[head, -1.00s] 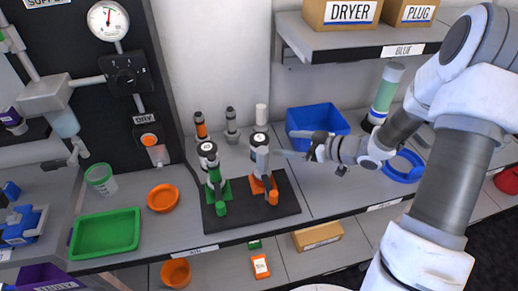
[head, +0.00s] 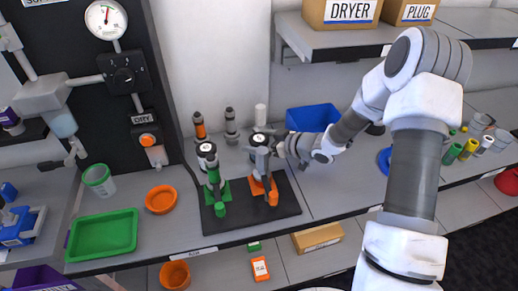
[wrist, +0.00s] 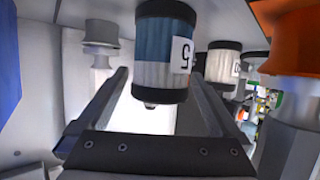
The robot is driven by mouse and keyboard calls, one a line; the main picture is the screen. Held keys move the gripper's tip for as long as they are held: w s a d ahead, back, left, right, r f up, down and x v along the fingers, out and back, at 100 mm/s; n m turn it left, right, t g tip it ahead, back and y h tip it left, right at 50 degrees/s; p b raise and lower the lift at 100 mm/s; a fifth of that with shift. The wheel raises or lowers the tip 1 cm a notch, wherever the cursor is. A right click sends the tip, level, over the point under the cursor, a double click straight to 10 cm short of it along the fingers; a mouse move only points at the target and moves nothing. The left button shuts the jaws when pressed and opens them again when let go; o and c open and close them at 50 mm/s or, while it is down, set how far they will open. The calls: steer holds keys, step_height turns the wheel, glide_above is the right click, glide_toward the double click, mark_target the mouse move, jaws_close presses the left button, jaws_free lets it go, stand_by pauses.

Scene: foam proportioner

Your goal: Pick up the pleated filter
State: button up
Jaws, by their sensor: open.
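In the wrist view, a canister (wrist: 164,60) with a blue band, a pale pleated-looking part, dark end rings and a label stands close ahead, between the lines of my two fingers. A second pale ribbed canister (wrist: 222,66) shows behind it to the right. My gripper (wrist: 165,85) is open, with no finger clearly touching the canister. I cannot tell which is the pleated filter.
Both bases stand on a black mat (head: 290,204). Behind are an orange-topped bottle (head: 200,127), a grey one (head: 231,126) and a white-topped one (head: 261,116). A blue bin (head: 312,118) stands behind my gripper. A green tray (head: 102,235) is front left.

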steer(key=c, duration=1.4)
steer(key=shift+o, duration=0.2)
steer(key=shift+r, duration=0.15)
